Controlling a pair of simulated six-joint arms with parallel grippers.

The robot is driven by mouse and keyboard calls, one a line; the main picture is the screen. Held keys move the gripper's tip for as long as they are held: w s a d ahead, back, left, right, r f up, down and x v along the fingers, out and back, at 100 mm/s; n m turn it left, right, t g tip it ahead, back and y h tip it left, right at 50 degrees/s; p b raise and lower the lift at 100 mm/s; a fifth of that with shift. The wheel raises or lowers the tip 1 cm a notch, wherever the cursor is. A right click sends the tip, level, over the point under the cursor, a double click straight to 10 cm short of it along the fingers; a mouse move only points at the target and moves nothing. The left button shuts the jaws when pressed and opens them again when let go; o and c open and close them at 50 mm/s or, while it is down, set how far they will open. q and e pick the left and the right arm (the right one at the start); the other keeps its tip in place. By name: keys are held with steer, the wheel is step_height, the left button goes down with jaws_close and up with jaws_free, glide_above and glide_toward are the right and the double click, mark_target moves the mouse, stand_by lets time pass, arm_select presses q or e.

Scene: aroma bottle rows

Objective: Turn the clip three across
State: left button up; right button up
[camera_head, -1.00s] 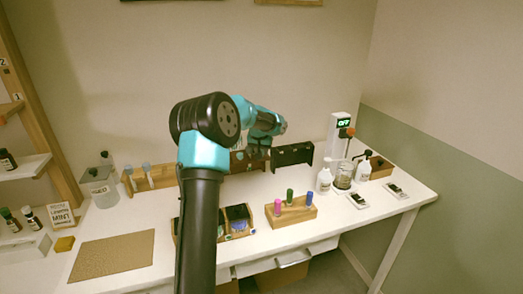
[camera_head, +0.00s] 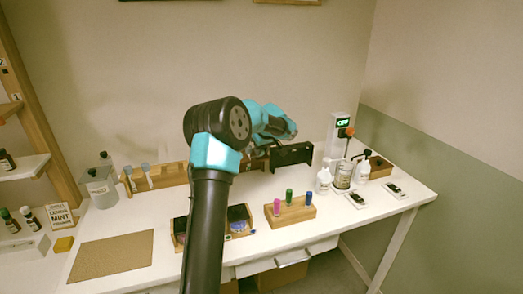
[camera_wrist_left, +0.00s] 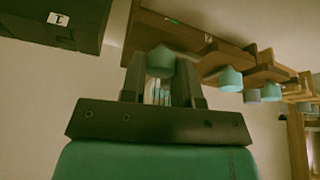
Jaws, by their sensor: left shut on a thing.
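My left gripper (camera_wrist_left: 159,82) shows in the left wrist view with its two dark fingers close around a small teal clip (camera_wrist_left: 160,58). The clip is at the edge of a brown wooden rack (camera_wrist_left: 178,32); I cannot tell whether it is turned. More teal and grey knobs (camera_wrist_left: 231,80) stand along the rack to the right. In the head view my left wrist (camera_head: 270,122) is over the brown rack (camera_head: 252,162) at the back of the table, and the fingertips and clip are hidden. My right gripper is out of view.
A black rack (camera_head: 292,154) stands right beside the brown one. A wooden block with coloured vials (camera_head: 290,212) is in front. White bottles (camera_head: 323,180) and a beaker (camera_head: 343,176) stand at the right. A brown mat (camera_head: 110,258) lies front left.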

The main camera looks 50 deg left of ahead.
arm_select(q)
steer(key=shift+n, duration=0.3)
steer(key=o, duration=0.9)
steer(key=shift+r, duration=0.1)
steer(key=v, duration=1.7)
steer(key=shift+w+r, duration=0.15)
